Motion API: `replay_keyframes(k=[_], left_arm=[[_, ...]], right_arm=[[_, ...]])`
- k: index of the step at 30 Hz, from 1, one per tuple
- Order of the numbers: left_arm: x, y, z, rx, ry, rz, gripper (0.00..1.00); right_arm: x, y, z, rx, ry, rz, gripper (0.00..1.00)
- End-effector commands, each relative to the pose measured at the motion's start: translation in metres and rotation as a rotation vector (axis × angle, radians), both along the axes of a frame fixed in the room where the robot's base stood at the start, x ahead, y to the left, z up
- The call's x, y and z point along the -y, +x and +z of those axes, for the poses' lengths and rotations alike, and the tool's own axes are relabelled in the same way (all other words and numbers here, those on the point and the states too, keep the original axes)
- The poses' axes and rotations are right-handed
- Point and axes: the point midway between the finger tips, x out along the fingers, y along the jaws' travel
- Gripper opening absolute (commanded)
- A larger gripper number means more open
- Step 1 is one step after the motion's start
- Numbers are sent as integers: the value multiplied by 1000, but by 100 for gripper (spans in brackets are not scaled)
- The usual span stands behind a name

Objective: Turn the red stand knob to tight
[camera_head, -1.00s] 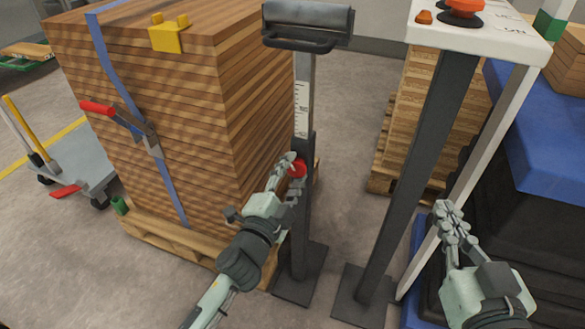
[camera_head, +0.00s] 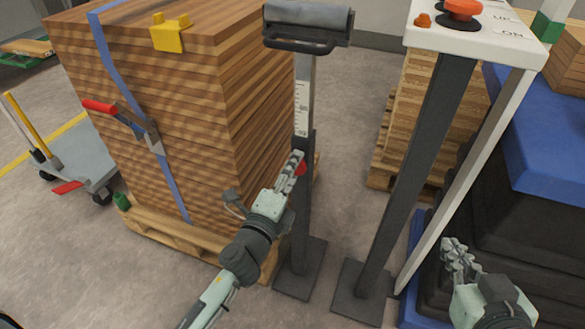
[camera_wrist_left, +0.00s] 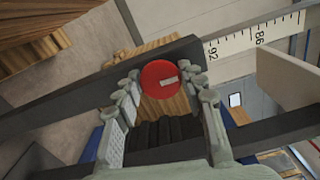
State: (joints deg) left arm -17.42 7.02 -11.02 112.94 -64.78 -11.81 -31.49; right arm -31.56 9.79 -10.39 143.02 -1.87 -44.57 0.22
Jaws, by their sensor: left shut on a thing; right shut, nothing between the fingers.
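The red stand knob (camera_head: 303,169) sits on the dark upright of the roller stand (camera_head: 305,205), partly hidden by my left gripper in the head view. My left gripper (camera_head: 297,160) is shut on it. In the left wrist view the knob (camera_wrist_left: 160,79) is a round red disc with a short pale bar, slightly tilted, right of its centre. The fingers of the left gripper (camera_wrist_left: 163,90) lie on both sides of it. My right gripper (camera_head: 447,243) is shut and empty at the lower right, away from the stand.
The stand carries a grey roller (camera_head: 308,20) on top and a white scale (camera_head: 302,108). A strapped wood stack (camera_head: 180,110) stands close on the left. A white-topped control post (camera_head: 470,40) stands to the right, with a blue-covered block (camera_head: 545,150) beyond. Bare floor lies between stand and post.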

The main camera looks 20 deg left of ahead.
Motion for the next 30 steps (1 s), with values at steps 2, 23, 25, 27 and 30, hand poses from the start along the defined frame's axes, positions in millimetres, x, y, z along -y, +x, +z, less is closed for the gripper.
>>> replay_keyframes(k=[2, 23, 25, 27, 30], left_arm=[[1, 0, 1, 2, 7, -2, 11], [0, 0, 0, 1, 8, -1, 58], [0, 0, 0, 0, 7, -1, 58], [0, -4, 0, -1, 6, 0, 58], [0, -16, -1, -3, 5, 0, 58]], right_arm=[[0, 0, -1, -3, -1, -1, 0], [1, 0, -1, -5, -2, -1, 0], [1, 0, -1, -4, -4, -1, 0], [2, 0, -1, -4, -5, -1, 0], [1, 0, -1, -4, -4, -1, 0]])
